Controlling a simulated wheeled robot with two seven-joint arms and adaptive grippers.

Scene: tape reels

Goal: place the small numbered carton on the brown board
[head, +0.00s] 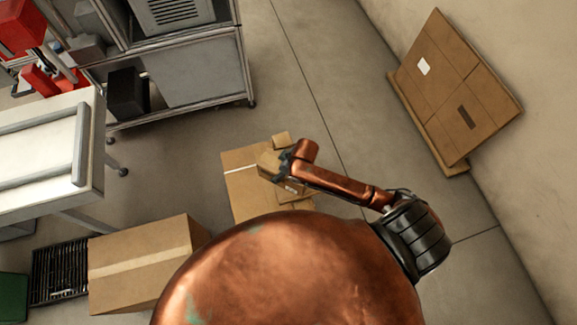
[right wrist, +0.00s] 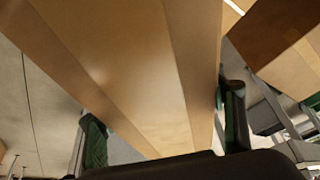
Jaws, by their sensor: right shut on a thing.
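My right gripper (head: 283,168) reaches in from the right and is shut on a small tan carton (head: 267,163). In the right wrist view the carton (right wrist: 145,75) fills the middle, between two green-padded fingers (right wrist: 165,130). No number can be read on it. Below the gripper in the head view is a flat brown cardboard surface (head: 238,180) with a pale strip. I cannot tell if it is the board or a carton top. Small cartons show beside the gripper, one behind it (head: 282,139) and one below it (head: 292,191). My left gripper is not in view.
A large taped carton (head: 140,262) stands at lower left beside a dark grate (head: 60,270). Large brown cardboard panels (head: 455,90) lean on the right wall. A metal cabinet (head: 200,75) and white table (head: 50,150) stand left. The floor between is clear.

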